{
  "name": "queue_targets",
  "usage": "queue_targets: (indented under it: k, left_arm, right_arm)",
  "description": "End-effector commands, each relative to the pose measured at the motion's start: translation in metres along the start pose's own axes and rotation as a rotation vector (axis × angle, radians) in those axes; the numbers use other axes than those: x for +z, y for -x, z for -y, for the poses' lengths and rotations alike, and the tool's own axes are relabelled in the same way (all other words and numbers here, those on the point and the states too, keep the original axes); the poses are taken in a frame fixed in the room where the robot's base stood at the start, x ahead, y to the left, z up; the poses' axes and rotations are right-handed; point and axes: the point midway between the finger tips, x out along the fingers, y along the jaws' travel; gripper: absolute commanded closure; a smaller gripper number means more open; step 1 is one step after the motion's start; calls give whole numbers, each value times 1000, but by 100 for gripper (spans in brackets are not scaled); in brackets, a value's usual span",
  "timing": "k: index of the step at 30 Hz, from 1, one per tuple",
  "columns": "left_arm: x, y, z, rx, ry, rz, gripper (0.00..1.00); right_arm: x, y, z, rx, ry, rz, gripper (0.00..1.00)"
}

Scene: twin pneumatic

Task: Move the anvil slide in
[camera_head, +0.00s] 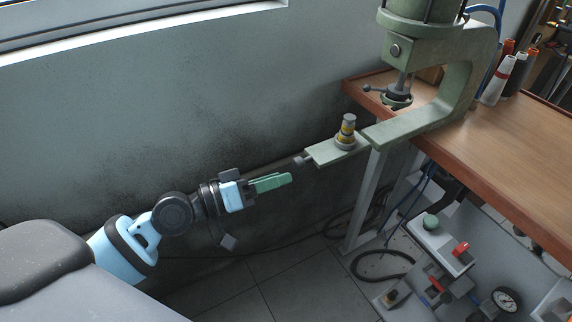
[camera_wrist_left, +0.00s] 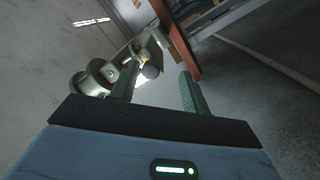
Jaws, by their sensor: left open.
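The anvil slide (camera_head: 325,153) is a flat pale green plate sticking out to the left from the green press. A dark knob (camera_head: 300,161) is on its outer end, and a yellow and grey cylindrical piece (camera_head: 347,131) stands upright on it. My left gripper (camera_head: 289,179) is open and empty, a short way left of and below the knob, apart from it. In the left wrist view its green fingers (camera_wrist_left: 160,82) are spread, with the knob (camera_wrist_left: 150,72) seen beyond, between them and nearer the left finger. My right gripper is not in view.
The green press (camera_head: 440,30) stands on a wooden bench (camera_head: 500,140) at the right. A grey wall (camera_head: 150,110) runs behind my left arm. Valves and a gauge (camera_head: 505,299) sit low at the right. The floor (camera_head: 290,285) in front is mostly clear.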

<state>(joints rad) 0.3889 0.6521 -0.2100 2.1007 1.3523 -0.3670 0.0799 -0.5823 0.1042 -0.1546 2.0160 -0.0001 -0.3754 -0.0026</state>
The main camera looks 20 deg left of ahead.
Motion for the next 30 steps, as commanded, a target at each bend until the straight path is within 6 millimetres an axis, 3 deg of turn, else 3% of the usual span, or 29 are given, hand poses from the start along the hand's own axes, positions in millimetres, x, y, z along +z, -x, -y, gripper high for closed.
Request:
queue_targets:
  k: [4, 13, 24, 30]
  left_arm:
    - [-14, -4, -9, 39, 17, -5, 54]
    - [-18, -11, -12, 45, 20, -9, 54]
    - [-20, -64, -15, 45, 19, -10, 54]
    - [-18, -80, -14, 44, 20, -8, 54]
  right_arm:
    - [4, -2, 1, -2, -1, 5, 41]
    - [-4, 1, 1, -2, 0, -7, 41]
    - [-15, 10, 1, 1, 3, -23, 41]
    - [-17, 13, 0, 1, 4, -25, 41]
